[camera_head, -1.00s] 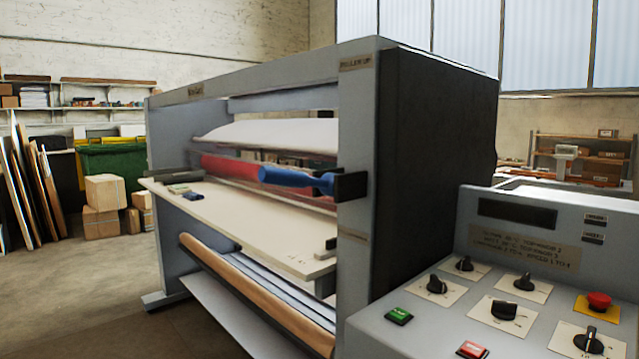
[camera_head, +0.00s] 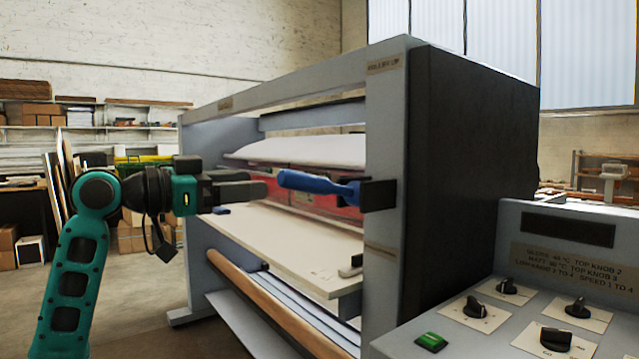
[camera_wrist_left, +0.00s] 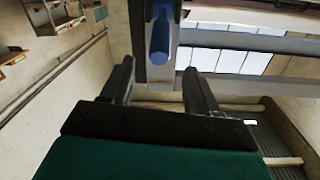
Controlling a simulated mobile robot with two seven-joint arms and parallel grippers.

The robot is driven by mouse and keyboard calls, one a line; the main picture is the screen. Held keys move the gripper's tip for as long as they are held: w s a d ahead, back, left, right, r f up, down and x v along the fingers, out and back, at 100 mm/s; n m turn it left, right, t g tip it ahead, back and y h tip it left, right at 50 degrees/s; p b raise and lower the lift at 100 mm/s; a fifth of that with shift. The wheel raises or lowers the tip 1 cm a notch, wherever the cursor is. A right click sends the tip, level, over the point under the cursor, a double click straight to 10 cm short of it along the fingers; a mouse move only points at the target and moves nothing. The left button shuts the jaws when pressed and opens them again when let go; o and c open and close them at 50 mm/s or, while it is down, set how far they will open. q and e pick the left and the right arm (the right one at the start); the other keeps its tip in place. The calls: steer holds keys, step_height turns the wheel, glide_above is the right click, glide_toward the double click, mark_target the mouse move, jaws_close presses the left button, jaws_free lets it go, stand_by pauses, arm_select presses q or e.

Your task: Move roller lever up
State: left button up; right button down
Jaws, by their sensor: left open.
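The roller lever (camera_head: 318,184) is a blue handle on a dark bracket at the front right post of the laminator (camera_head: 388,160). It points left and lies nearly level, below the "roller up" label (camera_head: 384,64). My left gripper (camera_head: 262,189) is open and empty, just left of the handle's free end in the head view. In the left wrist view the blue lever (camera_wrist_left: 160,38) shows beyond the open fingers (camera_wrist_left: 158,82), near the middle of the gap. The fingers appear apart from it. My right gripper is not in view.
The feed table (camera_head: 290,240) lies below the lever, with a red roller (camera_head: 300,182) behind it. The control panel (camera_head: 530,290) with knobs and a green button stands at the lower right. Open floor lies at the left, with boxes and shelves behind.

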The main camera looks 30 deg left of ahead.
mark_target(305, 181)
arm_select(q)
steer(key=p+x, duration=0.2)
steer(key=x, duration=0.9)
steer(key=shift+w+d+f, duration=0.1)
steer(key=shift+w+d, duration=0.05)
steer(key=shift+w, duration=0.2)
jaws_close()
